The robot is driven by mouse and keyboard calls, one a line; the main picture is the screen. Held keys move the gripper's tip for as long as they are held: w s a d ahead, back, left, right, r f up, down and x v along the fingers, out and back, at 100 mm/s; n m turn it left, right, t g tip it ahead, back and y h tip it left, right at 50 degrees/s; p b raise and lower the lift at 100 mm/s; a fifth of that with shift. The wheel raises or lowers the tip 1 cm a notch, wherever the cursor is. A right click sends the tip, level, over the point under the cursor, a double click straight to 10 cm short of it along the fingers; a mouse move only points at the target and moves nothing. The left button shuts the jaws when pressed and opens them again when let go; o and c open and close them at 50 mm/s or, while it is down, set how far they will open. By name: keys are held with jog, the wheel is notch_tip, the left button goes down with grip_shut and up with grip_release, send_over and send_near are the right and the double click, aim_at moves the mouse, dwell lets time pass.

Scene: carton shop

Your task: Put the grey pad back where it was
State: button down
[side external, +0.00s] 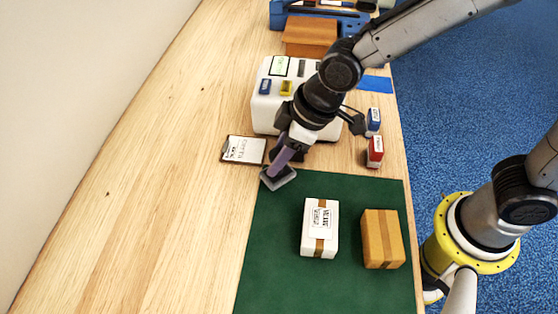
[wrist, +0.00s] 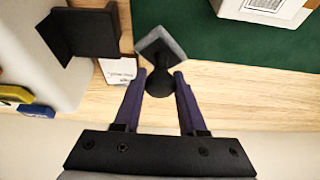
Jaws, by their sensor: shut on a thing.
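The grey pad (side external: 279,179) is the square foot of a dark, round-knobbed handle. In the wrist view the pad (wrist: 163,42) shows beyond the black knob (wrist: 160,83). My gripper (side external: 275,168) has purple fingers, and in the wrist view the gripper (wrist: 160,76) is shut on the knob. The pad is at the far left corner of the green mat (side external: 275,230), in front of the white machine (side external: 262,108). I cannot tell whether it touches the surface.
A white labelled carton (side external: 310,243) and a brown carton (side external: 382,240) stand on the mat. A printed card (side external: 245,150) lies left of my gripper. A black bracket (wrist: 85,32) is near the machine. Blue and red boxes (side external: 375,152) stand at right. The left tabletop is clear.

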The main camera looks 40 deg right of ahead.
jog(key=shift+f, duration=1.1)
jog(key=shift+f, duration=0.15)
jog(key=shift+c, duration=2.3)
grip_release()
jog(key=v, duration=1.2)
jog(key=shift+r, duration=0.2)
jog(key=s+d+r+m+t+h, duration=0.1)
jog(key=s+d+m, duration=0.3)
jog(key=d, duration=0.7)
jog(key=s+d+r+m+t+h, duration=0.1)
jog(key=s+d+m+h, duration=0.1)
jog(key=s+d+m, duration=0.3)
jog(key=s+d, duration=0.4)
jog(key=d, duration=0.2)
jog(key=shift+d+r, duration=0.2)
jog(key=shift+r, duration=0.15)
